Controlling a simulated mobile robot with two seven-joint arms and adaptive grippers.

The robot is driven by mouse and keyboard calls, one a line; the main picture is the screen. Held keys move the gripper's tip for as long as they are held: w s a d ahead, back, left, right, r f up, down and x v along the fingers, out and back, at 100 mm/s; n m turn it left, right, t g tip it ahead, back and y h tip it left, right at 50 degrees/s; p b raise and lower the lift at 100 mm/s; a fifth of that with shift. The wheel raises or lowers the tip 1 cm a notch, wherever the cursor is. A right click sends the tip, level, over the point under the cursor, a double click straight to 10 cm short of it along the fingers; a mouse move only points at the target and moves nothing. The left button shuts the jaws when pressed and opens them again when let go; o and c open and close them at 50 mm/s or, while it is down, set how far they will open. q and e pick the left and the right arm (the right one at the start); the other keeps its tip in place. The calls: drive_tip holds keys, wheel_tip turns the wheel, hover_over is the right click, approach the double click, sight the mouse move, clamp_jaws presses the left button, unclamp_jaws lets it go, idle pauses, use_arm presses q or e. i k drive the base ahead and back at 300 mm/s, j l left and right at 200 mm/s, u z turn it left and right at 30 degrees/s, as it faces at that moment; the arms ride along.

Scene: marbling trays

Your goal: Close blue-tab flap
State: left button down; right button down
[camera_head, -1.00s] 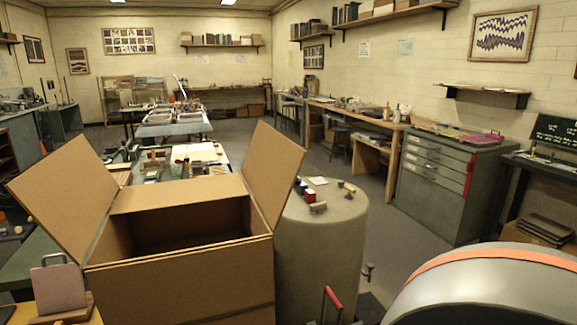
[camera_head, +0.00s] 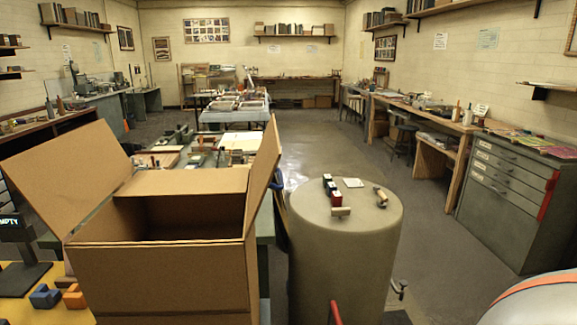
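An open brown cardboard box (camera_head: 165,275) stands at the front left in the head view. Its wide left flap (camera_head: 72,180) leans up and outward to the left. Its right flap (camera_head: 263,172) stands up, tilted outward to the right. A back panel (camera_head: 182,182) shows behind the dark opening. A small bluish bit (camera_head: 279,188) shows beside the right flap's outer edge; I cannot tell whether it is a tab on that flap. No other blue tab is clear on the box. Neither gripper is in view.
A round grey-beige drum (camera_head: 345,250) with small items on top stands close right of the box. A yellow surface (camera_head: 18,308) with a blue block (camera_head: 45,297) lies at left. A grey cabinet (camera_head: 510,200) stands far right. Open floor (camera_head: 430,250) lies between.

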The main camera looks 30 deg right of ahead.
sight(269, 154)
drive_tip(key=k+l, duration=0.1)
drive_tip(key=l, duration=0.35)
drive_tip(key=k+l, duration=0.15)
drive_tip(key=l, duration=0.3)
drive_tip(key=k+l, duration=0.1)
drive_tip(key=l, duration=0.3)
drive_tip(key=k+l, duration=0.15)
drive_tip(key=l, duration=0.3)
